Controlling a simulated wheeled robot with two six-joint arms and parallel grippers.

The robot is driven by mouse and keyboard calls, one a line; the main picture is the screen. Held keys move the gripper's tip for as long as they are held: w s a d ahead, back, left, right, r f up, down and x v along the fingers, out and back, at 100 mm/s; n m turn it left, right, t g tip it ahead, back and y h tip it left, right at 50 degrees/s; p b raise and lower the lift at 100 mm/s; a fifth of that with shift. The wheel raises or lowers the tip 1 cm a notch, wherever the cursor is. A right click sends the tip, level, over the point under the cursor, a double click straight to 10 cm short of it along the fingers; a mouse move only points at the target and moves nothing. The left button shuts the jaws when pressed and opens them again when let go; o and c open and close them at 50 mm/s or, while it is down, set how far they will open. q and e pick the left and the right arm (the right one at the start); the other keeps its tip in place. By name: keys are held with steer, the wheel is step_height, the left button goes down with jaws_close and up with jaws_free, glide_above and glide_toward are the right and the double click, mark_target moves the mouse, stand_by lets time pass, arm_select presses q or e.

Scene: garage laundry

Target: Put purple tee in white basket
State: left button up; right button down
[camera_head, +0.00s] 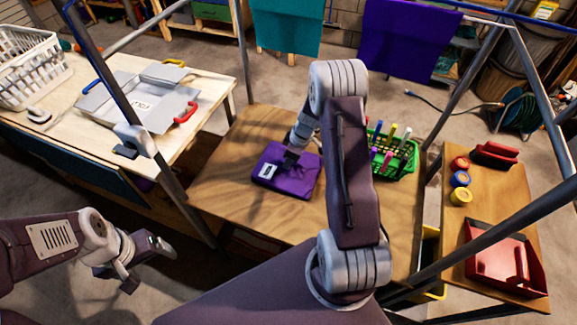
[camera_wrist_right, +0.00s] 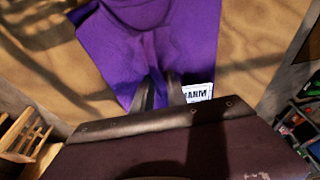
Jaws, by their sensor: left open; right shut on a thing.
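The purple tee (camera_head: 303,182) lies folded on the middle wooden table, with a white label on it. In the right wrist view the tee (camera_wrist_right: 185,35) is pinched up between the fingers of my right gripper (camera_wrist_right: 158,92). My right gripper (camera_head: 290,160) is shut on the tee at table height. The white basket (camera_head: 28,65) stands at the far left on a light wooden table; its inside is only partly seen. My left gripper (camera_head: 160,248) is open and empty, low at the left, apart from the tables.
A grey case (camera_head: 140,100) with red and yellow handles lies on the left table. A green basket (camera_head: 395,155) of markers stands right of the tee. Metal frame posts (camera_head: 155,165) cross the view. A red tray (camera_head: 505,255) is at the right. Purple (camera_head: 410,38) and teal (camera_head: 288,22) cloths hang behind.

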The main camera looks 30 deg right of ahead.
steer(key=r, duration=0.2)
steer(key=w+r, duration=0.1)
steer(key=r, duration=0.1)
steer(key=shift+r, duration=0.35)
steer(key=w+d+r, duration=0.1)
steer(key=w+r, duration=0.5)
steer(key=w, duration=0.4)
steer(key=shift+w+p, duration=0.3)
steer(key=shift+p, duration=0.1)
steer(key=shift+r, duration=0.15)
